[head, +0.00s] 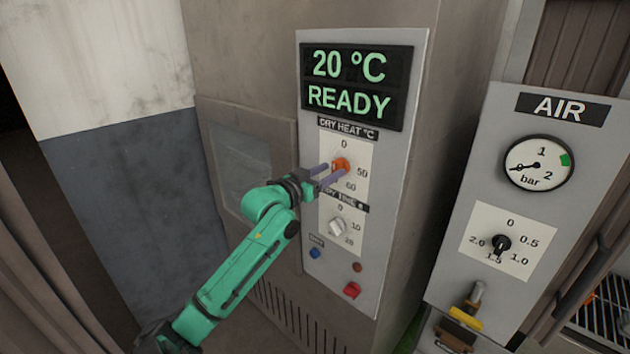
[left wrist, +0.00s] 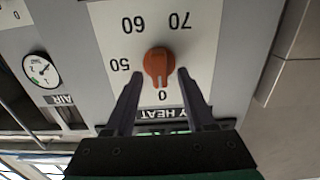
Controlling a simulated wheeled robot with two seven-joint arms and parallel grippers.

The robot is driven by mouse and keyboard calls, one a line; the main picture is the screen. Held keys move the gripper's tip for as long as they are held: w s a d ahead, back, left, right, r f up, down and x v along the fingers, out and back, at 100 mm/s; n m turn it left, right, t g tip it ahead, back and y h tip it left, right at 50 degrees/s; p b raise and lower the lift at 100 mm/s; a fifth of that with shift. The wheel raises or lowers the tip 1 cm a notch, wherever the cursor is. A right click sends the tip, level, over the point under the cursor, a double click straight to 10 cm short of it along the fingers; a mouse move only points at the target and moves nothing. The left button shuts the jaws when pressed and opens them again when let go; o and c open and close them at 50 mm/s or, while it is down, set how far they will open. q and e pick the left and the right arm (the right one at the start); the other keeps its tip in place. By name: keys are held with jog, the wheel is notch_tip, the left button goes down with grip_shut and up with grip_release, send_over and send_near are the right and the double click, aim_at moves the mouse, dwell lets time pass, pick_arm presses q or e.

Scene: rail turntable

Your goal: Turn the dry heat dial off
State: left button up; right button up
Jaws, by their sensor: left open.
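The orange dry heat dial (head: 340,165) sits on a white scale plate on the grey panel, under a "DRY HEAT °C" label. In the left wrist view, which is upside down, the dial (left wrist: 158,62) has its narrow end toward the 0 mark. The marks 50, 60 and 70 show around it there. My left gripper (head: 326,174) is at the dial. In the left wrist view its two open fingers (left wrist: 160,76) reach up on either side of the dial's narrow end, with gaps visible. Contact is not clear. My right gripper is out of view.
A display (head: 357,84) above reads "20 °C READY". Below the dial are a pale timer knob (head: 337,226), a blue button (head: 314,253) and a red switch (head: 351,290). An AIR panel (head: 455,235) with gauge (head: 539,163) and black knob (head: 501,244) stands to the right.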

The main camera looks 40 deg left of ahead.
pick_arm(q)
jog(key=s+b, duration=0.5)
jog(key=s, duration=0.9)
jog(key=shift+d+b, duration=0.2)
jog(key=shift+b, duration=0.15)
